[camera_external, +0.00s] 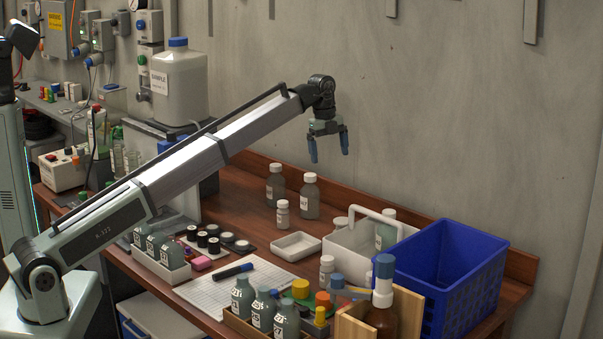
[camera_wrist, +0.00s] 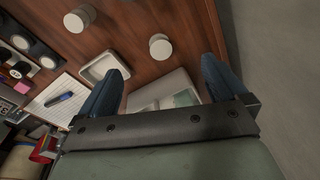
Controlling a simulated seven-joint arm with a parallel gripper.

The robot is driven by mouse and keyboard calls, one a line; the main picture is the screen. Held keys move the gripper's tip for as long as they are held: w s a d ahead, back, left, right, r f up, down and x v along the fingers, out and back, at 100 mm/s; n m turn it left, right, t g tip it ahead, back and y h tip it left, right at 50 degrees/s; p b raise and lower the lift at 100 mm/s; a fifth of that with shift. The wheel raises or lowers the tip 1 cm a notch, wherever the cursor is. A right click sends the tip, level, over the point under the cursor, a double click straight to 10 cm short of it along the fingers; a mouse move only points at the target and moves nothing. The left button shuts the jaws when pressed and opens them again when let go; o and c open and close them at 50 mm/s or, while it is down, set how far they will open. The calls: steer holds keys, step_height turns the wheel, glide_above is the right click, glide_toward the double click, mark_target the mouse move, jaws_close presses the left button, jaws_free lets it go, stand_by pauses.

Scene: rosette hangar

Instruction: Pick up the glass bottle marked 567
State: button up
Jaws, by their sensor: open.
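Several grey-green glass bottles with white number labels stand in a wooden tray (camera_external: 232,317) at the front; one is the left bottle (camera_external: 243,296) there. More similar bottles (camera_external: 154,245) stand in a white tray (camera_external: 165,270) farther left. The label digits are too small to read surely, so I cannot tell which bottle is 567. My gripper (camera_external: 330,157) is open and empty, high above the back of the table. In the wrist view my gripper (camera_wrist: 164,72) has its blue fingers spread over the table, with no numbered bottle between them.
White-capped bottles (camera_external: 310,197) stand at the back, below my gripper. A white dish (camera_external: 295,245), a white caddy (camera_external: 345,245) and a tall blue crate (camera_external: 440,275) fill the right side. A grid sheet (camera_external: 225,293) lies in the middle.

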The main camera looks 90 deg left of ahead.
steer(key=g, duration=0.1)
glide_above(311, 175)
step_height(311, 175, down, 14)
steer(key=shift+s+r, duration=0.1)
steer(key=shift+r, duration=0.1)
stand_by(0.5)
steer(key=shift+c, duration=0.4)
steer(key=c, duration=1.5)
steer(key=shift+c, duration=0.2)
steer(key=shift+r, duration=0.15)
